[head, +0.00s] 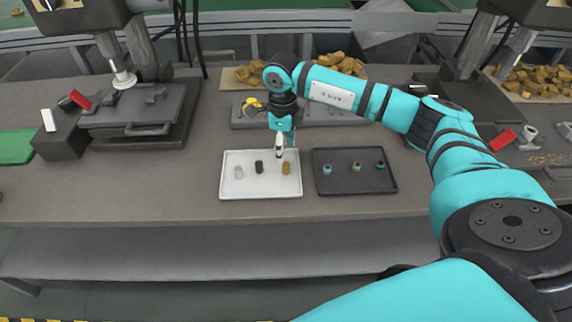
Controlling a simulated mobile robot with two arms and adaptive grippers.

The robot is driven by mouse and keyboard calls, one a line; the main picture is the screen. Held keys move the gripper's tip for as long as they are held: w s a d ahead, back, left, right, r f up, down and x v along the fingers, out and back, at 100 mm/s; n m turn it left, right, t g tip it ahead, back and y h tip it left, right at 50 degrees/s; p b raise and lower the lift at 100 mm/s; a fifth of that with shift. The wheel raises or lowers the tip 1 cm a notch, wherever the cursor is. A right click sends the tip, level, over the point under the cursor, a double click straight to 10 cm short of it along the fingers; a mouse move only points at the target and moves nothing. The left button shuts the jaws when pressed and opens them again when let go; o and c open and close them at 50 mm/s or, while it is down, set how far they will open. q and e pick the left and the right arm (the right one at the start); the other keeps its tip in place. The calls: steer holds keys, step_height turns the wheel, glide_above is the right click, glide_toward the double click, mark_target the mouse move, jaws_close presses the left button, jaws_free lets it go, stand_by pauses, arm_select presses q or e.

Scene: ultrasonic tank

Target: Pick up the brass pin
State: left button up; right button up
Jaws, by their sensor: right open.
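The brass pin (285,168) stands in the right part of the white tray (261,192). A dark pin (259,167) is in the middle of the tray and a pale, whitish pin (238,172) is at the left. My right gripper (280,154) points down over the tray, just above and slightly left of the brass pin. It is open, with nothing seen between its fingers; the fingertips are small in the picture, and I cannot tell if they touch the pin. My left gripper is not in view.
A dark tray (355,187) with several small coloured-ringed parts lies right of the white tray. A grey fixture (246,116) with a yellow item stands behind. A press (140,118) is at the left. The table front is clear.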

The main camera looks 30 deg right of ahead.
mark_target(286, 163)
steer(key=shift+f, duration=0.85)
steer(key=f, duration=0.1)
steer(key=f+p, duration=0.1)
steer(key=f, duration=0.1)
steer(key=s+f+p, duration=0.1)
steer(key=shift+d+f, duration=0.15)
steer(key=shift+f, duration=0.25)
steer(key=shift+w+f, duration=0.1)
steer(key=shift+f, duration=0.2)
steer(key=shift+c, duration=0.4)
jaws_close()
